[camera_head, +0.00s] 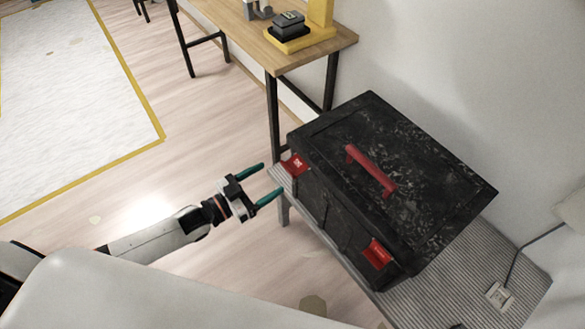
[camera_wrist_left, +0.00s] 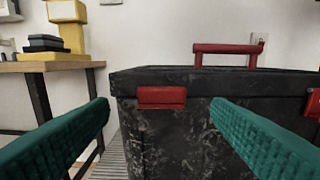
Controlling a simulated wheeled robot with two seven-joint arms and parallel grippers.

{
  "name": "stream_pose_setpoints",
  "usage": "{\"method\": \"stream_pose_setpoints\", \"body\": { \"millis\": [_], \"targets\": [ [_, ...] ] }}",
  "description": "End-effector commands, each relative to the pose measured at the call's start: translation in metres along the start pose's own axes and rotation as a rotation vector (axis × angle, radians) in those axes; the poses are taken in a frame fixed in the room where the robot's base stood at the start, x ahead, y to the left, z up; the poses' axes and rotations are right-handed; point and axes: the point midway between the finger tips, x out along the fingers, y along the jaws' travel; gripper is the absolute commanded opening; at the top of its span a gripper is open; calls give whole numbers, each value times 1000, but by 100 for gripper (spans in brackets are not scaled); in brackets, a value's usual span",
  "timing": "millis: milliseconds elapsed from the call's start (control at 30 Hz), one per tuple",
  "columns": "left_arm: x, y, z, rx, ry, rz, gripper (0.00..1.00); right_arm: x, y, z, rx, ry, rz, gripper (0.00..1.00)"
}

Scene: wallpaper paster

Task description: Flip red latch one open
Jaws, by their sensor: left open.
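A black, speckled toolbox (camera_head: 420,190) with a closed lid and a red top handle (camera_head: 371,171) sits on a grey ribbed table. Two red latches are on its front: one at the left end (camera_head: 294,165) and one at the right end (camera_head: 376,254). In the left wrist view the left-end latch (camera_wrist_left: 161,97) lies between my fingers, beyond their tips, and the other latch (camera_wrist_left: 313,103) is cut by the right edge. My left gripper (camera_head: 264,182) is open and empty, with its green fingers pointing at the toolbox front near the left-end latch. My right gripper is not visible.
A wooden table (camera_head: 262,48) with yellow and black items stands behind. The floor (camera_head: 200,130) left of the toolbox is clear.

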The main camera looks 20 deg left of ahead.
Motion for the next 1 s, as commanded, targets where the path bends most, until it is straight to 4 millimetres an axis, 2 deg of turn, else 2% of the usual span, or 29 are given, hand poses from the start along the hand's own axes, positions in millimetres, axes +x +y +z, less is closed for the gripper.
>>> {"method": "stream_pose_setpoints", "body": {
  "millis": [33,200,400,600,867,1000],
  "targets": [
    [12,0,1,-1,-4,1,73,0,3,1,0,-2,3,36],
    [47,0,0,-1,-3,2,73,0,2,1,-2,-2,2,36],
    [76,0,-1,1,0,1,73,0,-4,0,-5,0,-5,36],
    [88,0,-1,0,3,2,73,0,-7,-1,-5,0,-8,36],
    [88,0,-1,0,3,2,73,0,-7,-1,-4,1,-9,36],
    [88,0,-1,0,3,2,50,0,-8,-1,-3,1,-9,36]
  ]
}}
